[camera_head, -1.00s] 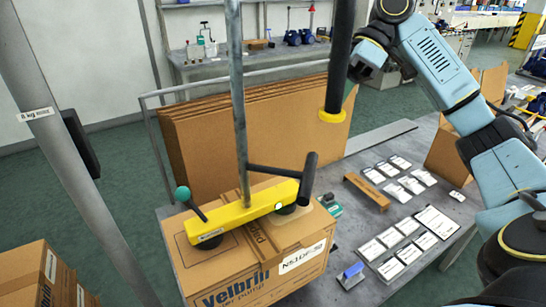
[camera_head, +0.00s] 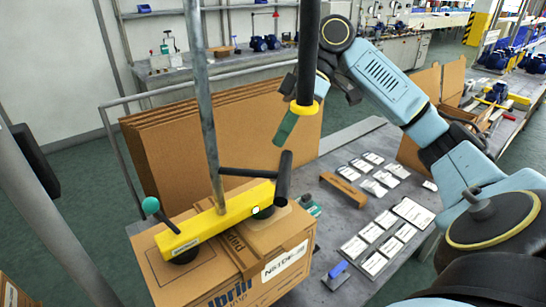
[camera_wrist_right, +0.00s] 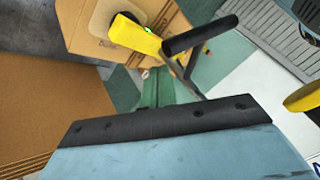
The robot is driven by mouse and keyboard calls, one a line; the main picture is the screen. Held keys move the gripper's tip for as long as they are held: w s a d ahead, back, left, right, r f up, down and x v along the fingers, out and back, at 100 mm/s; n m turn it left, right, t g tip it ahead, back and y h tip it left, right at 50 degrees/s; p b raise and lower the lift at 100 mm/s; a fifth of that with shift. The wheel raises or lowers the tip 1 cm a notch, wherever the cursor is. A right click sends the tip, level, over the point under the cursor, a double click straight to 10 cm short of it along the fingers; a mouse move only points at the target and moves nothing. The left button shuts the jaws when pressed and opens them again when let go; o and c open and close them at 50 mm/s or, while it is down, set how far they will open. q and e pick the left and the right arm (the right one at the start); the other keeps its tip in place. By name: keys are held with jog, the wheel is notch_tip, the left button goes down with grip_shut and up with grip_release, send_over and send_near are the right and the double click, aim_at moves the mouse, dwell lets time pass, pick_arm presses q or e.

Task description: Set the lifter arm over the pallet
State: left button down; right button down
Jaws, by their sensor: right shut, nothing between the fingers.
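The yellow lifter beam (camera_head: 208,232) hangs on a grey vertical pole (camera_head: 205,110), with suction cups at the top of a cardboard box (camera_head: 232,285). The fingers also show in the right wrist view (camera_wrist_right: 160,88), along with the handle (camera_wrist_right: 198,36). I see no pallet. My left gripper is not in view.
Flat cardboard sheets (camera_head: 222,140) stand in a grey rail frame behind the box. A slanted grey post (camera_head: 50,235) stands at the left.

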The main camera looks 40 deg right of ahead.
jog(key=shift+s+a+f, duration=0.3)
jog(key=shift+s+a, duration=0.1)
jog(key=shift+a, duration=0.45)
jog(key=shift+s+a+f, duration=0.25)
jog(key=shift+s+a, duration=0.15)
jog(key=shift+a, duration=0.45)
jog(key=shift+s+a+f, duration=0.3)
jog(key=shift+s+a, duration=0.1)
jog(key=shift+a, duration=0.45)
